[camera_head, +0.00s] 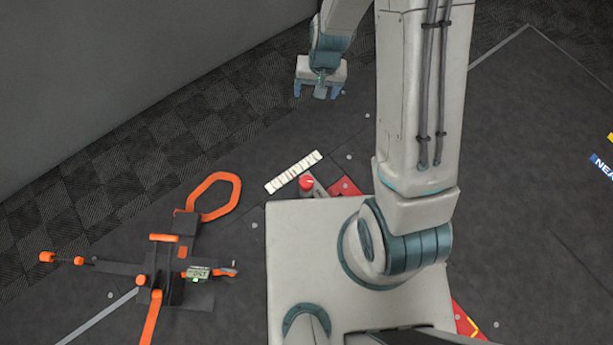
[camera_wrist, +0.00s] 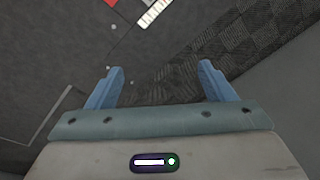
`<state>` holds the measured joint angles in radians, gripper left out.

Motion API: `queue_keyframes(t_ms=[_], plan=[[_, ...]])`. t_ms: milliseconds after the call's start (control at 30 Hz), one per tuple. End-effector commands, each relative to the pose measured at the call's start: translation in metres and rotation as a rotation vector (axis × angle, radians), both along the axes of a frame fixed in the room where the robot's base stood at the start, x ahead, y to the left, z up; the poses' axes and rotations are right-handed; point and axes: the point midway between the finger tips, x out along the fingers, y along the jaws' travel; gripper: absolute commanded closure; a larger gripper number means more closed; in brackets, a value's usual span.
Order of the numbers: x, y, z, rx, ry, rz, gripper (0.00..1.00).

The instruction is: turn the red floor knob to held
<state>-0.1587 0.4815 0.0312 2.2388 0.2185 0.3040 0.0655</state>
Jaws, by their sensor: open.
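The red floor knob (camera_head: 306,183) sits low near the floor in the head view, just beyond the top edge of my base. A white strip with dark marks (camera_head: 293,172) lies beside it on the left; the marks are too small to read. My gripper (camera_head: 320,93) is open and empty, well above and beyond the knob in the head picture. In the wrist view my gripper's two blue fingers (camera_wrist: 160,85) stand wide apart with bare floor between them. The white strip (camera_wrist: 153,13) shows at that view's top edge, near a red patch (camera_wrist: 111,2). I cannot tell whether that patch is the knob.
A dark device with orange handles (camera_head: 165,255) and a small display (camera_head: 198,272) stands on the floor at the left. A red plate (camera_head: 345,187) lies right of the knob. A grey wall (camera_head: 90,75) rises at upper left. The dark floor around my gripper looks clear.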

Motion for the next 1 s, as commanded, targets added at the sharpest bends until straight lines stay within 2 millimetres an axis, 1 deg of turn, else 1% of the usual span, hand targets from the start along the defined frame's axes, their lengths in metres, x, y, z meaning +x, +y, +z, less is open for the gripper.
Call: queue_keyframes(t_ms=[33, 67, 100, 167, 200, 267, 300, 367, 400, 467, 500, 600, 700, 833, 1000], plan=[[0.002, 0.005, -0.041, -0.002, 0.019, -0.005, 0.24], [0.003, 0.008, -0.058, -0.003, 0.026, -0.011, 0.24], [0.004, 0.011, -0.081, -0.006, 0.033, -0.017, 0.24], [0.004, 0.016, -0.116, -0.009, 0.044, -0.027, 0.24], [0.004, 0.019, -0.139, -0.012, 0.05, -0.034, 0.24], [0.001, 0.022, -0.174, -0.019, 0.062, -0.042, 0.24], [-0.001, 0.024, -0.198, -0.025, 0.068, -0.05, 0.24], [-0.006, 0.027, -0.233, -0.034, 0.078, -0.06, 0.24], [-0.011, 0.028, -0.256, -0.041, 0.084, -0.066, 0.24], [-0.017, 0.029, -0.287, -0.051, 0.092, -0.077, 0.24], [-0.022, 0.03, -0.306, -0.058, 0.096, -0.081, 0.24], [-0.033, 0.03, -0.345, -0.074, 0.106, -0.092, 0.24], [-0.042, 0.029, -0.37, -0.086, 0.111, -0.1, 0.24], [-0.047, 0.028, -0.387, -0.094, 0.112, -0.105, 0.24], [-0.049, 0.028, -0.404, -0.096, 0.113, -0.107, 0.24]])
